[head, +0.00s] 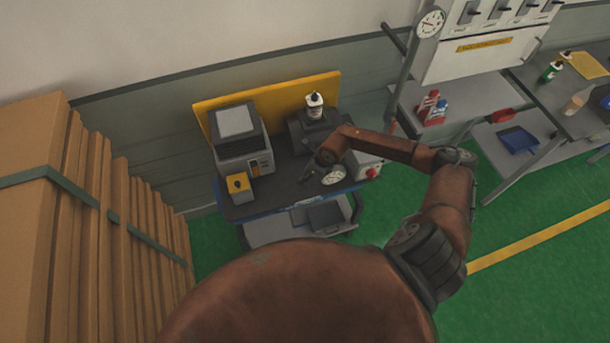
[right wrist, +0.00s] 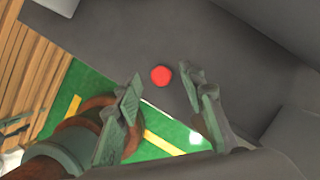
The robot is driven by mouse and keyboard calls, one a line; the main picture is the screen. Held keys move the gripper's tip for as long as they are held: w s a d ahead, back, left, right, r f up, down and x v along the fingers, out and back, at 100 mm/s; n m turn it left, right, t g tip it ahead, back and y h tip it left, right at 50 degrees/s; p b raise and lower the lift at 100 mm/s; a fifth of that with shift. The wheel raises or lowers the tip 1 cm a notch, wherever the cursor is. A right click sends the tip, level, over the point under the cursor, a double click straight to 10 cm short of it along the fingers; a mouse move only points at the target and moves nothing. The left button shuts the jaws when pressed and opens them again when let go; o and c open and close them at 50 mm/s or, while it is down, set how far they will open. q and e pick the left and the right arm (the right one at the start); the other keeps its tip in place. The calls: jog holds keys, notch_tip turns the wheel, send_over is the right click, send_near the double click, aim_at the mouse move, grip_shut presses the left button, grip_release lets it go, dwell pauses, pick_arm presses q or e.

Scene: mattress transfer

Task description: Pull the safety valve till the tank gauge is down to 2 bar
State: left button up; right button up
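A round white-faced gauge (head: 333,175) sits on the dark top of the cart (head: 285,190) in the head view; its reading is too small to make out. My right gripper (head: 308,173) is just left of the gauge, above the cart top. In the right wrist view my right gripper (right wrist: 160,80) is open, fingers apart. A small red knob-like part (right wrist: 161,76) shows between and beyond its fingertips against a dark grey surface, apparently untouched. I cannot tell whether it is the safety valve. The tank is not clearly seen. My left gripper is not in view.
A grey machine (head: 240,140) and yellow box (head: 237,186) stand on the cart's left. A dark unit (head: 312,128) carries a white bottle (head: 314,103). A box with a red knob (head: 372,173) is at right. Stacked boards (head: 80,220) stand left; green floor (head: 540,210) is open right.

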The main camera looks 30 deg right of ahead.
jog(key=v, duration=1.1)
jog(key=shift+r, duration=0.2)
